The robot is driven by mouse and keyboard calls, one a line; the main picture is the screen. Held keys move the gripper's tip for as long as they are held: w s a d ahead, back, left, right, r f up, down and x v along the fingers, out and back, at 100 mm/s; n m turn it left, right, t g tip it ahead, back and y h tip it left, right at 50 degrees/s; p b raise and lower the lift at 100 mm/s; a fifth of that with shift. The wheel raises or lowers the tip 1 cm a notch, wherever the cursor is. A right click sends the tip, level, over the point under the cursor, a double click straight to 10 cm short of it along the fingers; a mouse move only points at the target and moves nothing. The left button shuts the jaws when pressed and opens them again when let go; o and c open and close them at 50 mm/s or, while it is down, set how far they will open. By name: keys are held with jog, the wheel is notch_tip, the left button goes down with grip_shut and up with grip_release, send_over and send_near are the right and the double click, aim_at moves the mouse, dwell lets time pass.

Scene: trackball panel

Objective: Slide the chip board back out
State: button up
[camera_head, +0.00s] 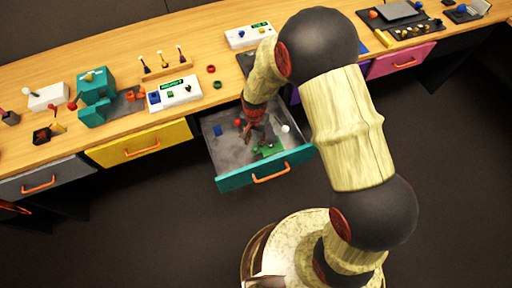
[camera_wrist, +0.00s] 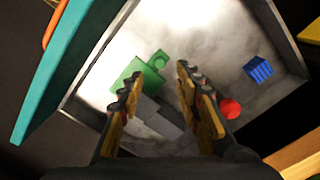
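The teal-fronted drawer (camera_head: 228,181) stands pulled out, and my gripper (camera_head: 262,142) reaches down into it. In the wrist view the two fingers of my gripper (camera_wrist: 159,78) are spread apart with nothing pinched between them. A flat green piece with a small tab (camera_wrist: 141,77) lies on the drawer floor beyond the fingertips; it also shows in the head view (camera_head: 268,151). I cannot tell whether this is the chip board. A grey block (camera_wrist: 156,117) lies beside it, partly seen between the fingers.
A blue block (camera_wrist: 258,69) and a red ball (camera_wrist: 230,108) lie in the drawer, the ball close to the right finger. A white ball (camera_head: 285,128) is near the drawer's right side. A white panel box (camera_head: 175,93) stands on the desk above. A yellow drawer (camera_head: 140,144) is shut.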

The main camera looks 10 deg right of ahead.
aim_at(255, 149)
notch_tip(255, 149, down, 7)
jog(key=shift+r+b, duration=0.1)
jog(key=shift+b, duration=0.95)
jog(key=shift+c, duration=1.2)
grip_shut()
